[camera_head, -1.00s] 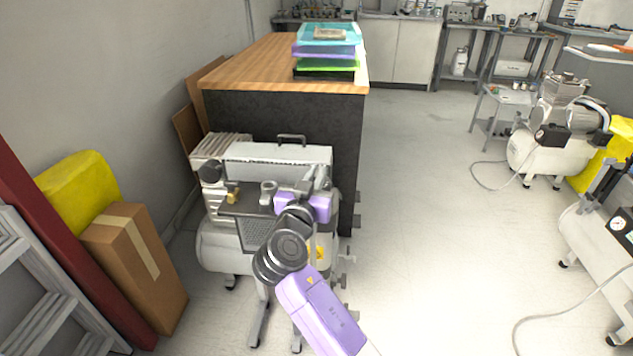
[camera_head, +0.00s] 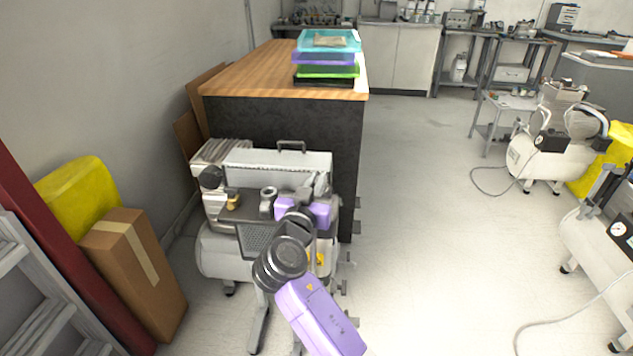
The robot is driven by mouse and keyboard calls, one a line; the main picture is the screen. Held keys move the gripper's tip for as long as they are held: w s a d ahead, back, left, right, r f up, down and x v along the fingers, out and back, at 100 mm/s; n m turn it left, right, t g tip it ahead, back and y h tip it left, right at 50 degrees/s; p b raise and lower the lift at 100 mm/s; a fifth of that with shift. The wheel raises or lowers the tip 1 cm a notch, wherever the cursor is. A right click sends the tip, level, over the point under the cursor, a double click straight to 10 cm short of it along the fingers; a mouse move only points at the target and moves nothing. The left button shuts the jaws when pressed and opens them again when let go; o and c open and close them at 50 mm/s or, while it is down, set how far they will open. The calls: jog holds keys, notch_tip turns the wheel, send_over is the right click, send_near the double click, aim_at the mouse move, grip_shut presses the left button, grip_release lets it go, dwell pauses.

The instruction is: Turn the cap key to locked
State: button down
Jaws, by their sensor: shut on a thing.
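The compressor (camera_head: 225,252), a white tank with a metal top unit, stands in front of the dark counter. My gripper (camera_head: 319,184) is over the right part of its top, beyond my purple wrist. Its fingers are small and partly hidden, and it is shut on a small grey part there, which I take to be the cap key. The key's shape and its turned position cannot be made out. A brass fitting (camera_head: 232,201) and a grey round fitting (camera_head: 267,200) stand left of my gripper, apart from it.
A wood-topped counter (camera_head: 250,75) with stacked trays (camera_head: 327,58) is behind the compressor. A cardboard box (camera_head: 135,265), a yellow bundle (camera_head: 78,195) and a ladder (camera_head: 40,300) are at left. Other compressors (camera_head: 545,155) stand at right. The floor between is clear.

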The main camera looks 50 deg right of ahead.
jog(key=c, duration=1.5)
grip_release()
jog(key=shift+c, duration=0.2)
jog(key=v, duration=0.7)
jog(key=shift+s+a, duration=0.2)
jog(key=shift+a, duration=0.1)
